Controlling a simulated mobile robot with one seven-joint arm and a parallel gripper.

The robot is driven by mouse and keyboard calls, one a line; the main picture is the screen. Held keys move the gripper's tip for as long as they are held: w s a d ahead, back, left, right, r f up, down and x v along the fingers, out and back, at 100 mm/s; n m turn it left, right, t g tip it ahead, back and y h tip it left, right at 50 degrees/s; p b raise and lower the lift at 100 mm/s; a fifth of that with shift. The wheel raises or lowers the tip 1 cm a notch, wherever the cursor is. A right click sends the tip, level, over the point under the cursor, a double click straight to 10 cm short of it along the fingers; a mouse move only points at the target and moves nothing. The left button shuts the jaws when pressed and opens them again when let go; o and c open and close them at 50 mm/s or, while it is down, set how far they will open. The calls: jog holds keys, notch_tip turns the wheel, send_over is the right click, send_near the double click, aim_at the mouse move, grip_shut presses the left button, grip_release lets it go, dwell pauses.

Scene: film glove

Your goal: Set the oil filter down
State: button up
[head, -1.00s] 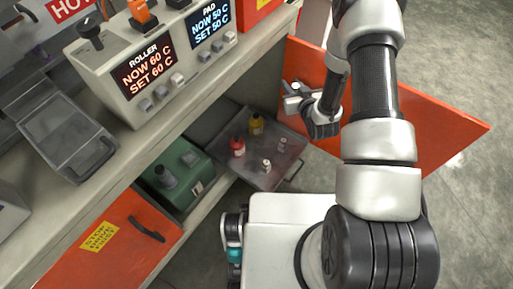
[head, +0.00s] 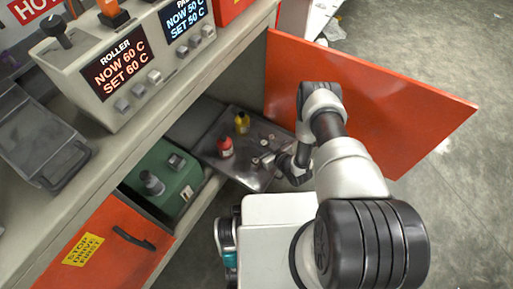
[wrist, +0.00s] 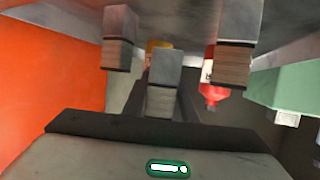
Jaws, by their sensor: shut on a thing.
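My gripper (head: 272,160) is low over the grey metal tray (head: 212,150) in the open cabinet, at the tray's right side. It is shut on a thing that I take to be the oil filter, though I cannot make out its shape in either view. In the wrist view, grey ridged finger pads (wrist: 175,60) show close under a grey surface at the top of the picture. I cannot tell whether the held thing touches the tray.
A red bottle (head: 225,147) and a yellow bottle (head: 242,122) stand on the tray, with small pale items beside my gripper. A green machine (head: 168,185) sits left of the tray. The open orange door (head: 390,110) bounds the right side.

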jog(key=shift+f+b, duration=0.75)
jog(key=shift+f, duration=1.35)
jog(key=shift+f, duration=0.2)
jog(key=o, duration=0.8)
